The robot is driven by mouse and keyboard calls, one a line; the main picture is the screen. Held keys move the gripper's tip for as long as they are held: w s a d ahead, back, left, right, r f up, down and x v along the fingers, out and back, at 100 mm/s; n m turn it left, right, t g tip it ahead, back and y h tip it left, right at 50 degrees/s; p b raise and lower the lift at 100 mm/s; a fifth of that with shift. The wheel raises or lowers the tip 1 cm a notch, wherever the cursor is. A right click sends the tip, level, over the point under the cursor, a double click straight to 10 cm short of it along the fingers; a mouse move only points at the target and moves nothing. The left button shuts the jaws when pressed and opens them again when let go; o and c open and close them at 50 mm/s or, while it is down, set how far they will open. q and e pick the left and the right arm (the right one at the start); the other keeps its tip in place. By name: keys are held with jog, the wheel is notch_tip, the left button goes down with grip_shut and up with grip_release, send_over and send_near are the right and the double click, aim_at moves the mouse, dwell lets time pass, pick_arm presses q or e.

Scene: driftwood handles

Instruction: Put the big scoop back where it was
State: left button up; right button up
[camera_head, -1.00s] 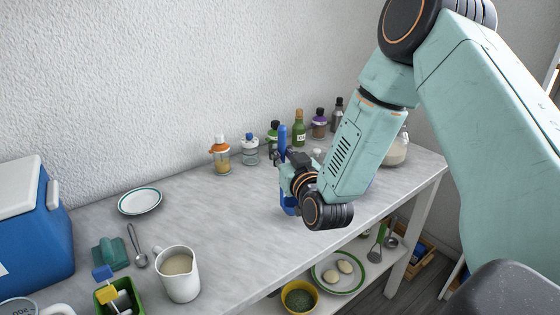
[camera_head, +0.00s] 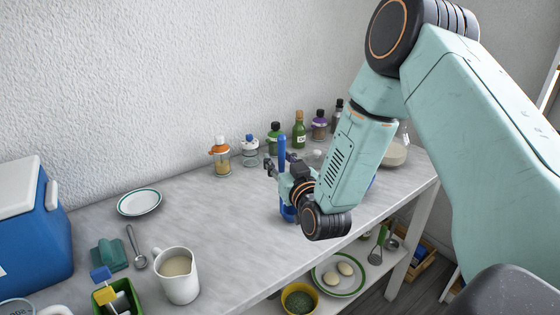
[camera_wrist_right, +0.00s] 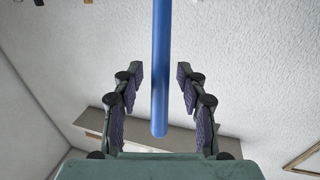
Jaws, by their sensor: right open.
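A blue upright handle (camera_head: 282,150), probably the big scoop's, stands at my right gripper (camera_head: 281,168) over the middle of the bench. A blue part (camera_head: 288,212) shows below the gripper; my wrist hides what joins them. In the right wrist view the blue rod (camera_wrist_right: 160,70) runs between the two fingers of my right gripper (camera_wrist_right: 160,85). The fingers are open, with a gap on each side of the rod. My left gripper is not in view.
Several bottles and jars (camera_head: 299,130) stand along the wall behind the gripper. A plate (camera_head: 139,202), a metal spoon (camera_head: 137,250), a white jug (camera_head: 177,278) and a blue cooler (camera_head: 35,235) are at the left. The bench (camera_head: 215,215) left of the gripper is clear.

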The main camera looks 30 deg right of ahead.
jog(key=shift+r, duration=0.15)
jog(key=shift+r, duration=0.2)
jog(key=s+a, duration=0.2)
jog(key=s, duration=1)
jog(key=s+a+f+g+y, duration=0.1)
jog(key=f, duration=0.2)
jog(key=s+a+f+n+g+y, duration=0.1)
jog(key=a+f+g, duration=0.1)
jog(key=f, duration=0.2)
jog(key=s+a+f+g+y, duration=0.1)
jog(key=f, duration=0.3)
jog(key=shift+a+f+n+g, duration=0.1)
jog(key=shift+a+n+g, duration=0.2)
jog(key=shift+a, duration=0.05)
jog(key=s+a+f+g, duration=0.3)
jog(key=s+f+g, duration=0.2)
jog(key=s+f, duration=0.45)
jog(key=s+a+f+g, duration=0.1)
jog(key=s+f+g, duration=0.3)
jog(key=s, duration=0.4)
jog(key=s+f+g, duration=0.4)
jog(key=s+f, duration=0.1)
jog(key=s, duration=0.3)
jog(key=shift+a, duration=0.4)
jog(key=shift+w, duration=0.15)
